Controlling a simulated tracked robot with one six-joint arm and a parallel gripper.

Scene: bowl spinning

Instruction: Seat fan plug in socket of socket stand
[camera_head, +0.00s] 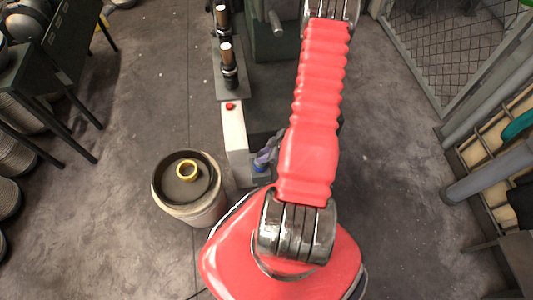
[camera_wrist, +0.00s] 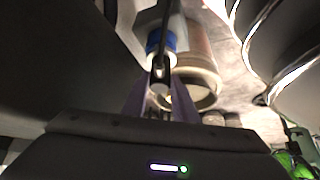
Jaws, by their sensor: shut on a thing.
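My gripper (camera_wrist: 160,100) shows in the wrist view with its purplish fingers close together around a small part that I take for the fan plug; the fingers hide most of it. A dark strip runs up from between the fingers. A blue and white round piece (camera_wrist: 157,42) is just beyond the fingertips; I cannot tell whether it is part of the plug or the socket, or whether they touch. In the head view my gripper (camera_head: 267,154) is partly hidden by my red arm, beside a narrow pale stand with a red button (camera_head: 235,135), likely the socket stand. A blue piece (camera_head: 260,166) is below the fingers.
A dark table (camera_head: 60,55) is at far left, a mesh panel (camera_head: 440,45) at right.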

